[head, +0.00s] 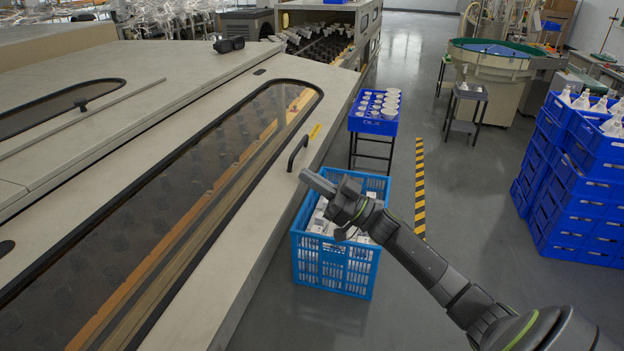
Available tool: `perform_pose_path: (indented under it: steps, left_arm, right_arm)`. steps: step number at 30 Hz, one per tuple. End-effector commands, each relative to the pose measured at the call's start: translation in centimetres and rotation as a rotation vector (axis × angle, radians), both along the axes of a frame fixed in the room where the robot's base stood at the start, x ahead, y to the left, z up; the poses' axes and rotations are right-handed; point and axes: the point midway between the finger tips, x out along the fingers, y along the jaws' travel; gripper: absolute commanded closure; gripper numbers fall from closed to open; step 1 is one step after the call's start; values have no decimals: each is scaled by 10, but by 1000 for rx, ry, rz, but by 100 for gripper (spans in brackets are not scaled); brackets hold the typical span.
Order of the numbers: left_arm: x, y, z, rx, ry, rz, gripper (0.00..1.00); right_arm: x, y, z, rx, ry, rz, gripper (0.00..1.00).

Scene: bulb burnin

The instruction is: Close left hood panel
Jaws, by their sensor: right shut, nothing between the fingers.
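A large pale hood panel (262,190) with a long dark window (170,205) fills the left and front. It has a black bar handle (297,153) near its right edge. A second pale panel (110,122) lies to its left, with its own window and a small dark handle (84,104). I cannot tell from this view whether either panel is fully down. My right gripper (313,180) is shut and empty, its tips just right of and below the near handle, seemingly a little apart from it. My left gripper is out of view.
A blue crate (335,272) of white boxes stands on the floor below my right gripper. A blue tray (372,123) of white parts sits on a dark stand behind it. Stacked blue crates (580,190) stand at right. Grey floor with a striped strip (420,190) lies between.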

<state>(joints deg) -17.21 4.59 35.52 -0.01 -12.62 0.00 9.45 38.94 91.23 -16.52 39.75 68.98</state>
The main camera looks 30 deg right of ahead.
Motion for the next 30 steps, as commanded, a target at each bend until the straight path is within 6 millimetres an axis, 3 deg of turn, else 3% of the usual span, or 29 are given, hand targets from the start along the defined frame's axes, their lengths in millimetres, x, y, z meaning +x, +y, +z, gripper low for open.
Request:
perform_pose_path:
  steps: [17, 30]
  left_arm:
    - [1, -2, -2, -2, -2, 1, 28]
    - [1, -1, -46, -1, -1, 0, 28]
  right_arm:
    - [1, 1, -10, 3, -3, 0, 100]
    - [7, 6, -46, 51, -59, 1, 100]
